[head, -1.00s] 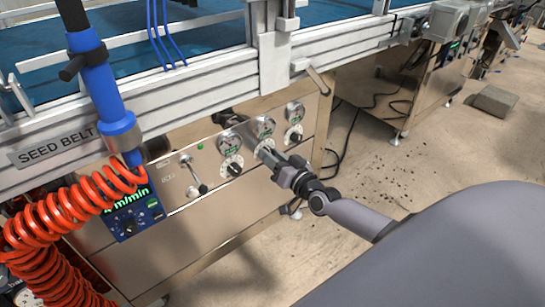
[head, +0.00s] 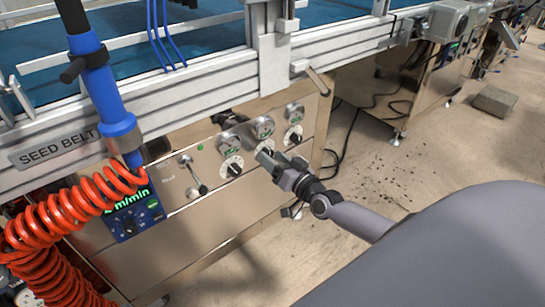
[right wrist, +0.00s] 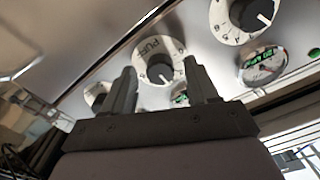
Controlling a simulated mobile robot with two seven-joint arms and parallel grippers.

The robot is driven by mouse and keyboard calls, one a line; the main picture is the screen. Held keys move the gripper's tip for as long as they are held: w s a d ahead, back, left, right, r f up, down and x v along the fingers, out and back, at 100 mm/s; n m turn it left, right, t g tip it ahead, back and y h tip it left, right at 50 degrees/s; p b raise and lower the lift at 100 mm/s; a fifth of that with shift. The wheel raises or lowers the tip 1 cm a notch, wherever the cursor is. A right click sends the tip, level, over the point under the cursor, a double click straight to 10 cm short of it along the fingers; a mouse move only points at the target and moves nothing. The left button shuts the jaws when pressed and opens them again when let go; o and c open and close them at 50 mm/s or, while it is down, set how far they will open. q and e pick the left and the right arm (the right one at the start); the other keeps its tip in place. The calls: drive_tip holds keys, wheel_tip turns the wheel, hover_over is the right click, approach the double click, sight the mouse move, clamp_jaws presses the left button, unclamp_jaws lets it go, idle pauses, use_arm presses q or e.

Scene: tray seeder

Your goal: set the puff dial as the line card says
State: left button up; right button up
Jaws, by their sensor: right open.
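The puff dial (right wrist: 143,48), a white disc marked PUFF with a black knob, lies between my open right fingers in the right wrist view. The white mark on its knob points to the lower right there. My right gripper (right wrist: 162,90) is open and empty, facing the dial, with no clear contact visible. In the head view, the right gripper (head: 263,157) is in front of the middle dial (head: 266,144) and covers part of it. I cannot make out a line card. My left gripper is out of view.
Similar dials stand on either side, left (head: 231,167) and right (head: 293,136), with gauges (head: 263,127) above. A lever (head: 195,178), a blue speed box (head: 133,215) and a coiled orange hose (head: 70,215) are to the left.

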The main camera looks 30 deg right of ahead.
use_arm(q)
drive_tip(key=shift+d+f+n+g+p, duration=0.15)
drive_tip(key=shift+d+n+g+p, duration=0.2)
drive_tip(key=shift+p, duration=0.75)
use_arm(e)
drive_tip(key=s, duration=0.6)
drive_tip(key=shift+s+d, duration=0.2)
drive_tip(key=shift+d, duration=0.05)
